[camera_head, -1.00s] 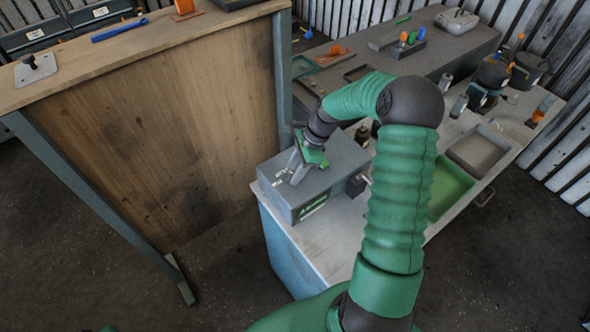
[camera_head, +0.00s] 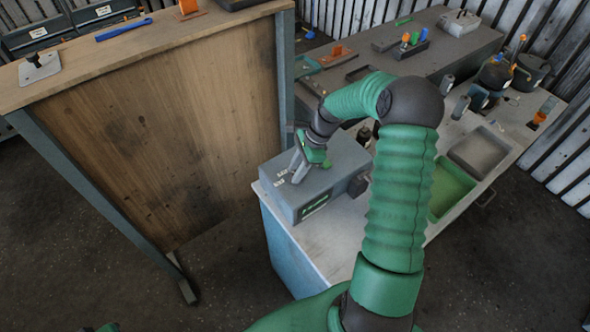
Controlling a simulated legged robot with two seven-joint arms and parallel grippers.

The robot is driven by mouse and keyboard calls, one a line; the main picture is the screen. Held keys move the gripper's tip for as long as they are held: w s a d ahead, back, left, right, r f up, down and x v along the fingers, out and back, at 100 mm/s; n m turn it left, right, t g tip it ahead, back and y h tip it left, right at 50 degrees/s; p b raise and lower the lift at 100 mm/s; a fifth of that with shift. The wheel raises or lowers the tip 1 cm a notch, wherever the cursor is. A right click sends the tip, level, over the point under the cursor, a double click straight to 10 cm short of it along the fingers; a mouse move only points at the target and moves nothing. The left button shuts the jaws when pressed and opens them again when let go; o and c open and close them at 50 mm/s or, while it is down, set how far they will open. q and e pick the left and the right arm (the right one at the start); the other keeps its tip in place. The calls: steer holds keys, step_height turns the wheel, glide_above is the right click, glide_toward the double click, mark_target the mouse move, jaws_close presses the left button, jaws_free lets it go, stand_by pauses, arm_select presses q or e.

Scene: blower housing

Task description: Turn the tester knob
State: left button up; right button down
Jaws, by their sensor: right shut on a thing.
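The tester is a grey box (camera_head: 322,188) with a green label on its front side, standing on the near left end of the light bench. My right gripper (camera_head: 298,174) points down at the top of this box, its fingers at the left part of the top face. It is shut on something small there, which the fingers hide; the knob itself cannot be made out. Small white marks show on the top face beside the fingers.
A green tray (camera_head: 450,188) and a grey tray (camera_head: 480,152) sit on the light bench (camera_head: 325,245) right of my arm. A tall wooden panel (camera_head: 170,140) stands close left of the tester. Bottles and tools stand farther back.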

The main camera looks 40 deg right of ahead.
steer(key=shift+s+d, duration=0.1)
steer(key=shift+d, duration=0.1)
steer(key=shift+r+n+g+p, duration=0.1)
steer(key=shift+n+g+p, duration=0.3)
steer(key=shift+n+p, duration=0.4)
steer(key=shift+n+g+p, duration=0.3)
steer(key=shift+n, duration=0.7)
steer(key=n, duration=0.1)
steer(key=n+g, duration=0.1)
steer(key=n, duration=0.1)
steer(key=shift+w+d+p, duration=0.1)
steer(key=shift+w+p, duration=0.15)
steer(key=shift+p, duration=0.1)
steer(key=shift+n+g, duration=0.4)
steer(key=shift+n, duration=0.5)
steer(key=shift+w, duration=0.1)
